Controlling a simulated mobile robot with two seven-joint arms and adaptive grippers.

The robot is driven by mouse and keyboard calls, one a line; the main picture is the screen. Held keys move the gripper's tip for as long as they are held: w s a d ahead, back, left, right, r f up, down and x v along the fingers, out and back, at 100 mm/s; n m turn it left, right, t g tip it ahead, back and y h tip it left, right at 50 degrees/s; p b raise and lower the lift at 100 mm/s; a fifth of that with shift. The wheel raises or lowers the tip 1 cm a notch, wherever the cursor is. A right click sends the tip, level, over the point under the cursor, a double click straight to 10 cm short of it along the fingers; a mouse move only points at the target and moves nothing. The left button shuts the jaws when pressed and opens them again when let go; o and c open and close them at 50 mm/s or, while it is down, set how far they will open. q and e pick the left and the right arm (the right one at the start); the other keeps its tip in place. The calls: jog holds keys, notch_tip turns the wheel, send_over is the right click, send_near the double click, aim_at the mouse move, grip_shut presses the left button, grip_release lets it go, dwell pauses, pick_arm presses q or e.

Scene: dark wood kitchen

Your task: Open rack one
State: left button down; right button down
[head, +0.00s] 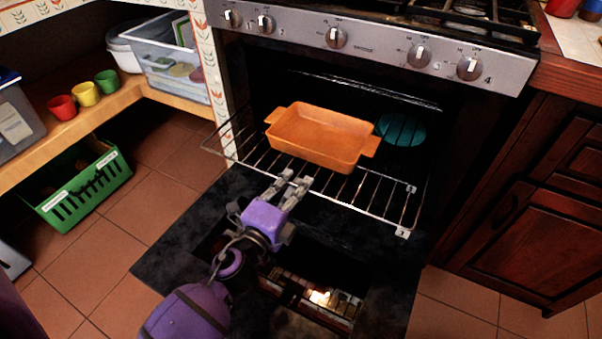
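A wire oven rack (372,200) sticks out of the oven (335,85) past its front opening. An orange rectangular baking dish (322,135) with two handles sits on it. My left gripper (294,180) is at the rack's front edge, left of its middle, with the fingers pointing toward the dish. Its two fingers lie close together and overlap the front wire in the picture. I cannot tell whether they hold it. My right gripper is not in view.
The dark oven door (180,250) is folded down under the rack. A teal round item (402,130) is behind the dish. Wooden cabinets (540,210) stand to the right. A green crate (85,185) and shelf with cups (85,94) are left. Tiled floor is clear between.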

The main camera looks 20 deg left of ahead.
pick_arm(q)
jog(key=shift+s, duration=0.3)
jog(key=c, duration=1.9)
grip_release()
jog(key=s, duration=1.2)
jog(key=shift+a, duration=0.2)
